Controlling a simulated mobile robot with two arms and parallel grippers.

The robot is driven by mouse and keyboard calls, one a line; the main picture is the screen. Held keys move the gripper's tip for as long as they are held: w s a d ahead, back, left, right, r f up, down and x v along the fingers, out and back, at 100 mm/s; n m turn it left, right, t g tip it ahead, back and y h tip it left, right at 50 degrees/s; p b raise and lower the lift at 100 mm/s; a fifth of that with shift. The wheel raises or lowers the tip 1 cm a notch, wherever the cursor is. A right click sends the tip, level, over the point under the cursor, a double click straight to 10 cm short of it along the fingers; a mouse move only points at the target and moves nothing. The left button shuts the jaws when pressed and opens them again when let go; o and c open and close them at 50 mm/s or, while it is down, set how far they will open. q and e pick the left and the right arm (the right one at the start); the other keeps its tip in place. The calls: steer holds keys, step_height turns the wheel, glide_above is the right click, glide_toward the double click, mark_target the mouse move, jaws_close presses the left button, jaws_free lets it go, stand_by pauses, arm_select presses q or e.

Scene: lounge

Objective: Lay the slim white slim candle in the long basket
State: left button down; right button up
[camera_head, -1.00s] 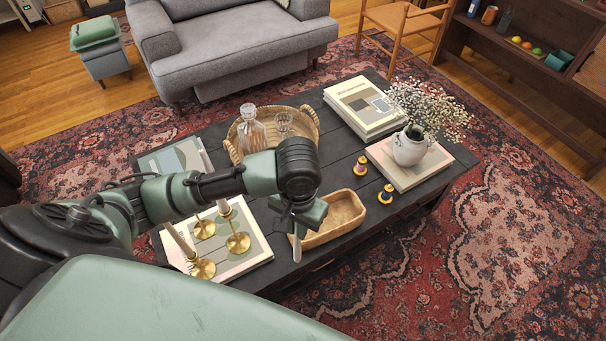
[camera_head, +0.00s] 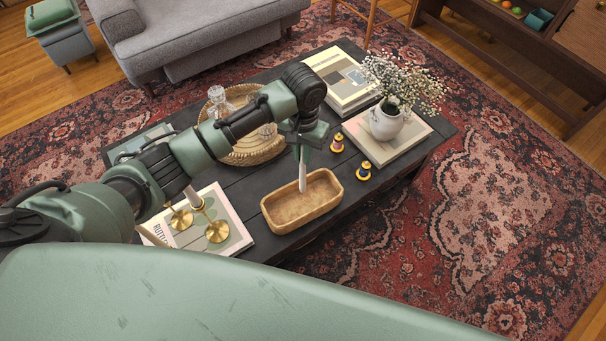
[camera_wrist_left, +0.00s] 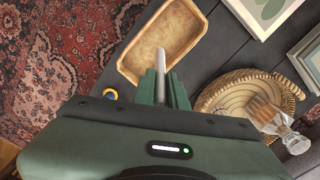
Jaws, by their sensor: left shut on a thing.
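The slim white candle (camera_head: 302,176) is held upright in my left gripper (camera_head: 301,152), which is shut on it. The candle's lower end hangs over the far part of the long basket (camera_head: 285,223), a tan wooden tray on the dark table. I cannot tell whether the candle touches the basket floor. In the left wrist view the candle (camera_wrist_left: 161,60) sticks out beyond the fingers (camera_wrist_left: 160,88), and the basket (camera_wrist_left: 134,73) lies just past it, empty. My right gripper is not in view.
Brass candle holders (camera_head: 217,231) stand on a book to the left of the basket. Two small yellow-and-dark objects (camera_head: 363,171) sit to its right. A round wicker tray (camera_head: 262,157) with a glass decanter is behind, and a white flower vase (camera_head: 386,123) is at right.

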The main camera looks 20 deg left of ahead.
mark_target(303, 174)
arm_select(q)
step_height(303, 174, down, 9)
steer(key=shift+f+b, duration=0.2)
steer(key=shift+b, duration=0.15)
steer(key=c, duration=1.4)
jaws_free()
steer(key=shift+f, duration=0.1)
steer(key=shift+c, duration=0.2)
step_height(303, 174, up, 12)
steer(key=shift+p, duration=0.45)
